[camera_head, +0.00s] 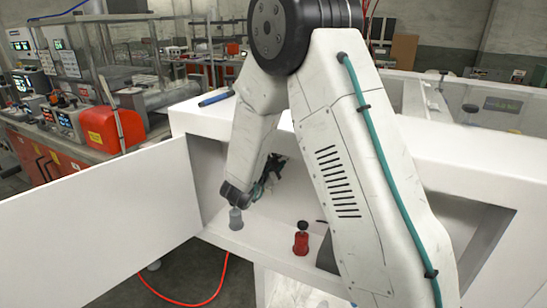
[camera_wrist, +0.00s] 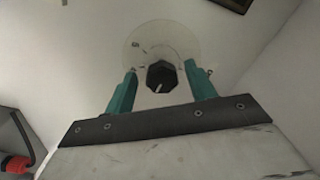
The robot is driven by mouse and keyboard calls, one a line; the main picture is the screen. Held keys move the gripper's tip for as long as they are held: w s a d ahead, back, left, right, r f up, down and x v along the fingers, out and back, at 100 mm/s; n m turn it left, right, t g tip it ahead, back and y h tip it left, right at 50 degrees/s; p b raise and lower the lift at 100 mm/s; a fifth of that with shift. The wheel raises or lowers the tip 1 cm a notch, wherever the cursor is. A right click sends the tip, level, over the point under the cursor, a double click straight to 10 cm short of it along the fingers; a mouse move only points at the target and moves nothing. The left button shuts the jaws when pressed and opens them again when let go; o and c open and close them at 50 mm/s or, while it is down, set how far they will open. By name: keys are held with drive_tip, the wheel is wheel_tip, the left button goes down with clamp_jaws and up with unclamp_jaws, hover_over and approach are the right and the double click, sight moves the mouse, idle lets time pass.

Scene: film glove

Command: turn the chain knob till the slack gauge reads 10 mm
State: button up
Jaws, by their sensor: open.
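In the wrist view a dark, many-sided knob (camera_wrist: 161,76) with a pale pointer mark stands in front of a round pale disc (camera_wrist: 142,45) on a white wall. I take it for the chain knob, though no label is legible. My gripper (camera_wrist: 165,82) is open, with one teal finger on each side of the knob and a visible gap on both sides. In the head view my gripper (camera_head: 262,185) is inside the white cabinet, mostly hidden by my arm. I cannot make out a slack gauge or a reading in either view.
The white cabinet (camera_head: 212,185) has its door (camera_head: 100,225) swung open to the left. A blue pen-like item (camera_head: 216,98) lies on top.

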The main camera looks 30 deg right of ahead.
drive_tip(key=v, duration=0.7)
drive_tip(key=shift+s+a, duration=0.25)
drive_tip(key=shift+f, duration=0.1)
